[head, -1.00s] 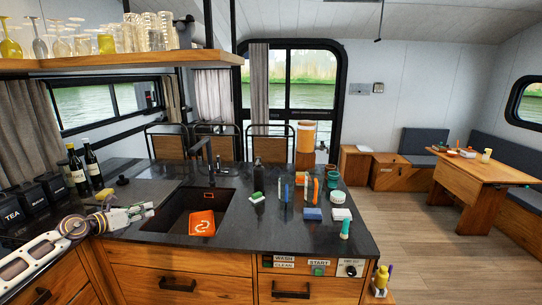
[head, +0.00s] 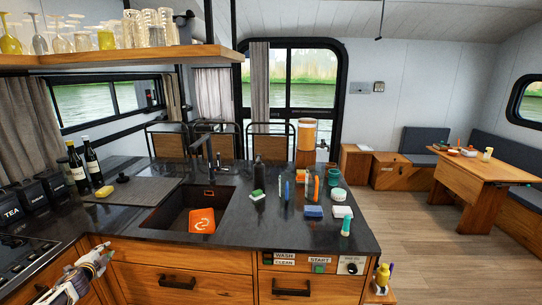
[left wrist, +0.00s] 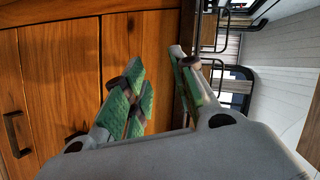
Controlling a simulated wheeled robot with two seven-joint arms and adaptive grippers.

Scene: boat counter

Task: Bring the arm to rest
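My left gripper (head: 100,254) is low at the left of the head view, in front of the wooden cabinet front below the counter edge. The left wrist view shows its two fingers with green pads, spread apart with an empty gap (left wrist: 157,62) between them. The wooden cabinet doors fill the left side of that view, beyond the fingers. My right gripper and right arm are in neither view.
The dark counter (head: 258,231) holds a sink with an orange item (head: 202,221), a yellow sponge (head: 104,192), bottles, canisters and several small objects. The drawer handles (head: 177,283) stick out of the front. Open floor (head: 413,245) lies at the right.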

